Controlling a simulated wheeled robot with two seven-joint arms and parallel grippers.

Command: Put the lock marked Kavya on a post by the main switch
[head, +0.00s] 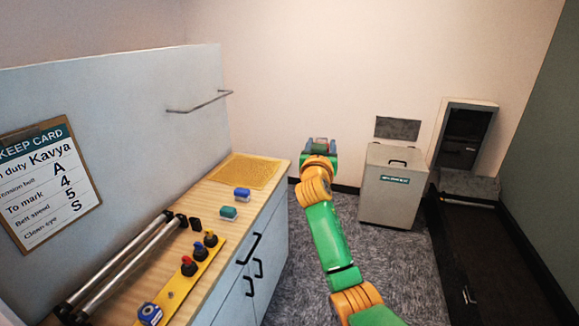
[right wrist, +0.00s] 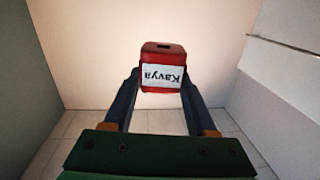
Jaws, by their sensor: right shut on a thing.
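A red lock (right wrist: 162,70) with a white label reading "Kavya", upside down in the right wrist view, is between the fingers of my right gripper (right wrist: 160,88). The gripper is shut on its sides. A yellow strip (head: 180,279) on the bench carries red, yellow and blue knob-like parts. I cannot tell which thing is the main switch or make out its posts. My left gripper is out of view.
The wooden bench (head: 267,183) holds a yellow mat (head: 248,171), blue and teal blocks and two metal rollers (head: 120,262). A card (head: 48,185) naming Kavya hangs on the panel. A grey bin (head: 388,205) and a dark track (head: 475,250) stand right. Carpet between is clear.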

